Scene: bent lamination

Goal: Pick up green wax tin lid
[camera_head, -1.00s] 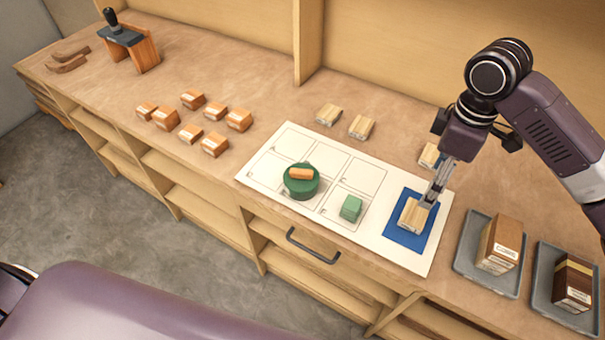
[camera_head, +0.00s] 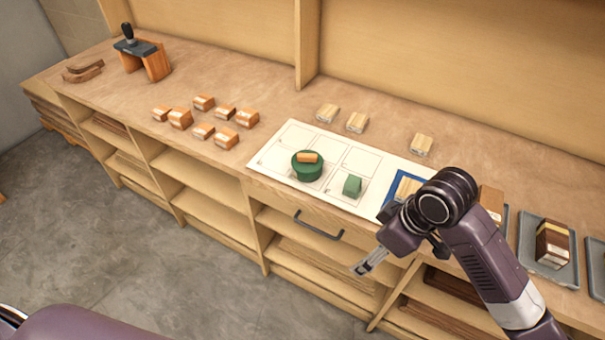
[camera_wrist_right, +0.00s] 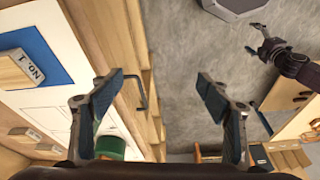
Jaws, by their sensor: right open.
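The green wax tin (camera_head: 307,172) stands on the white sheet, its round green lid (camera_head: 297,163) on top and a small orange block (camera_head: 307,157) lying on that. Part of the green tin also shows low in the right wrist view (camera_wrist_right: 111,145), beyond a finger. My right gripper (camera_head: 366,266) is open and empty, in front of the bench edge, right of and nearer than the tin. Its spread fingers show in the right wrist view (camera_wrist_right: 160,90). An arm that seems to be my left, with its gripper (camera_wrist_right: 259,28), is small at that view's top right.
A green block (camera_head: 352,185) sits beside the tin on the white sheet (camera_head: 270,160). A pale block (camera_head: 407,187) lies on the blue square. Several orange blocks (camera_head: 225,138) lie to the left. A drawer handle (camera_head: 317,228) juts out below the sheet. Trays (camera_head: 530,245) stand at right.

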